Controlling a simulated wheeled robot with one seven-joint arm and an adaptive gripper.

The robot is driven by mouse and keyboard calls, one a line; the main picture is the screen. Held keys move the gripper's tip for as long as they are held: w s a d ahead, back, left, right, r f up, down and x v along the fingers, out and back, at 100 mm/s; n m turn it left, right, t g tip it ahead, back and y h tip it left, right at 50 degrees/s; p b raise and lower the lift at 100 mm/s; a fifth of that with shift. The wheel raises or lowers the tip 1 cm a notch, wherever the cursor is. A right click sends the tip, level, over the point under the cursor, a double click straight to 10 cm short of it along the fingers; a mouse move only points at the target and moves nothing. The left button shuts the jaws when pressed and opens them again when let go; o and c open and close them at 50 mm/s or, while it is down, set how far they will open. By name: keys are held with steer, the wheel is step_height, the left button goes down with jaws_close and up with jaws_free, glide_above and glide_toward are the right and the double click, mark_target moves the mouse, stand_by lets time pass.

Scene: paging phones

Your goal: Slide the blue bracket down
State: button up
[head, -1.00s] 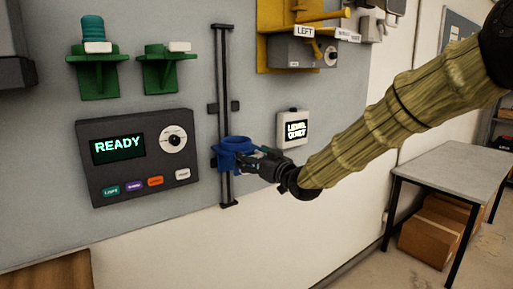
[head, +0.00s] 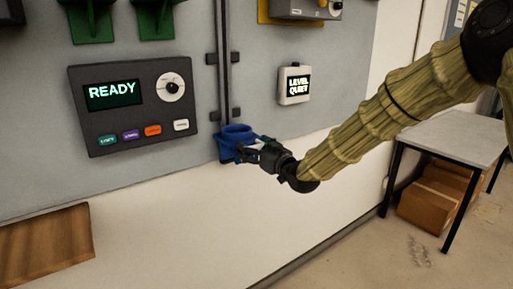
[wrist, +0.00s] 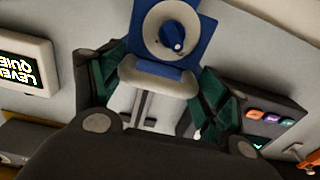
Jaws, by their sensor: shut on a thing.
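The blue bracket (head: 236,133), with a round ring on top, sits at the low end of a dark vertical rail (head: 223,70) on the grey wall panel. My gripper (head: 254,148) reaches it from the right and is shut on its front. In the wrist view the blue bracket (wrist: 200,40) shows a pale ring and a pale front tab (wrist: 157,76) between my dark green fingers. The rail's bottom end is hidden behind the bracket and gripper.
A dark console (head: 130,120) reading READY is left of the rail. A small white LEVEL QUIET display (head: 294,84) is to the right. Green brackets (head: 90,20) are at upper left. A wooden surface (head: 45,245) is at lower left; a grey table (head: 455,140) stands right.

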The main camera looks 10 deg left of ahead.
steer(key=shift+f, duration=0.3)
